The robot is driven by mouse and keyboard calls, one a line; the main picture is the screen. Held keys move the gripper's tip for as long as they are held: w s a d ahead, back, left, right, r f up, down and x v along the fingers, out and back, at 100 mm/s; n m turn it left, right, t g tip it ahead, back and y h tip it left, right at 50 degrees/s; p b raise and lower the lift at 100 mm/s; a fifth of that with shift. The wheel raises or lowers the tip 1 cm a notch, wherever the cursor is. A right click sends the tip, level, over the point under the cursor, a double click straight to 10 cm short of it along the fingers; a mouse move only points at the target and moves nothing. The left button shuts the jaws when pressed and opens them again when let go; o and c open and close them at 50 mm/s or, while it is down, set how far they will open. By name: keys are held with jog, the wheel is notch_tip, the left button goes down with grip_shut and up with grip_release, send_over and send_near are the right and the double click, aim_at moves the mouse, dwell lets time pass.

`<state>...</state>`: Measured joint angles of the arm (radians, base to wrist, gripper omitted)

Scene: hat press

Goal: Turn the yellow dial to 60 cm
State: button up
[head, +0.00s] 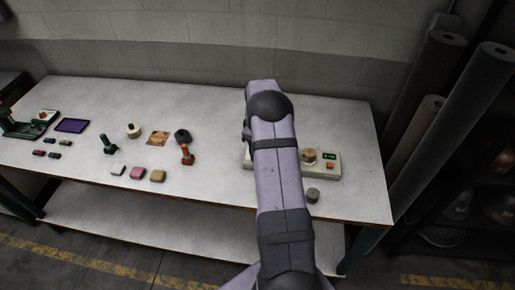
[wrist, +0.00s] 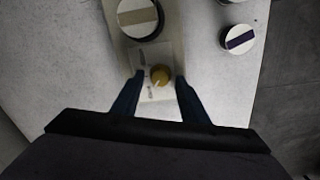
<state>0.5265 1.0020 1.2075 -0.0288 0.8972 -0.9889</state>
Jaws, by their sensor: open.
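The yellow dial (wrist: 160,74) shows in the wrist view as a small round knob with a pale pointer mark. It sits on a white scale panel (wrist: 139,59) whose markings are too small to read. My gripper (wrist: 159,80) is open, with one dark finger on each side of the dial; I cannot tell whether either finger touches it. In the head view my arm hides the dial and the gripper. The cream press base (head: 333,176) shows to the right of my arm, with a small green-lit display (head: 329,155) that I cannot read.
A round block (head: 309,156) stands on the base, beside an orange button (head: 330,165). A grey cylinder (head: 313,195) stands near the table's front edge. A dark knob (head: 183,136), a red-handled tool (head: 187,154) and several small blocks lie to the left. Tall rolls (head: 428,95) stand at right.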

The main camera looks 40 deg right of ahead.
grip_shut()
jog(key=shift+m, duration=0.4)
jog(key=m+b, duration=0.2)
jog(key=m, duration=0.1)
jog(key=shift+w+d+m, duration=0.1)
jog(key=shift+m, duration=0.2)
jog(key=m+b, duration=0.1)
jog(key=m, duration=0.4)
jog(key=shift+d, duration=0.15)
jog(key=shift+r+m, duration=0.1)
jog(key=shift+m, duration=0.3)
grip_release()
